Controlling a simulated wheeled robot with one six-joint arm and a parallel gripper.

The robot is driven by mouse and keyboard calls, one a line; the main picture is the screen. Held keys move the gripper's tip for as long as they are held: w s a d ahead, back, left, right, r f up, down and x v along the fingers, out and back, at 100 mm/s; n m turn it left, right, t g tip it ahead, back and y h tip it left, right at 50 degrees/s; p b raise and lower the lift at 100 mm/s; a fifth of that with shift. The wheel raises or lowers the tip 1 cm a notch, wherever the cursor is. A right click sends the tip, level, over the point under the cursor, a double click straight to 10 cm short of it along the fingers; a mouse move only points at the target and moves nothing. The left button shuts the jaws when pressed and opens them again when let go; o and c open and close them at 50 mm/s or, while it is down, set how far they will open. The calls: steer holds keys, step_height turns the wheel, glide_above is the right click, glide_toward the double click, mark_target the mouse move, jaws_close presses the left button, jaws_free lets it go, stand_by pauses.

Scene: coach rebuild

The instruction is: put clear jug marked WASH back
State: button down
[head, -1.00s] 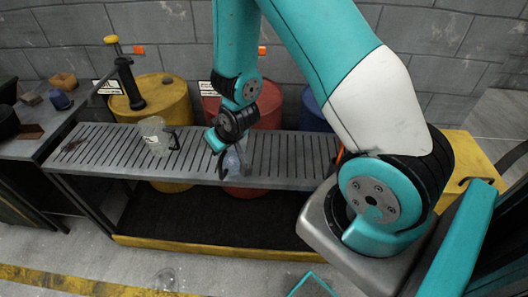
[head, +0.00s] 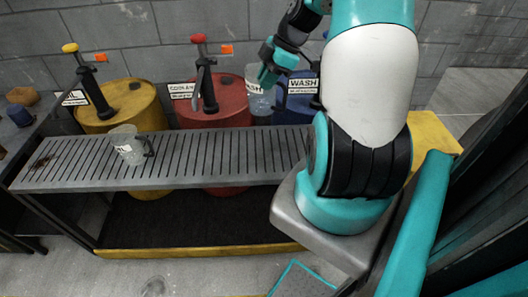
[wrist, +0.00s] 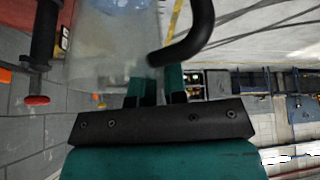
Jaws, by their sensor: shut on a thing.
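The clear jug marked WASH (head: 262,102) is upright in the head view, between the red drum and the blue drum in the picture. Bluish liquid seems to show in it. My gripper (head: 268,76) is shut on the jug at its handle side. In the wrist view the jug (wrist: 110,45) fills the upper left, with its black handle (wrist: 192,35) beside my gripper (wrist: 160,85). The jug's base appears above the slatted bench (head: 90,172); the exact gap cannot be told. The blue drum (head: 300,108) carries a WASH label and is partly hidden.
Another clear jug (head: 127,150) with a dark handle stands on the bench's left part. A yellow drum (head: 135,100) and a red drum (head: 225,100) with upright pumps stand behind the bench. The bench's middle is clear. A grey block wall is behind.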

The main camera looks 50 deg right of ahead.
steer(key=shift+s+d+r, duration=0.1)
steer(key=shift+s+d, duration=0.1)
steer(key=shift+s, duration=0.05)
step_height(320, 180, down, 20)
steer(key=p, duration=0.2)
steer(key=shift+r, duration=0.15)
steer(key=c, duration=1.1)
jaws_free()
steer(key=shift+c, duration=0.2)
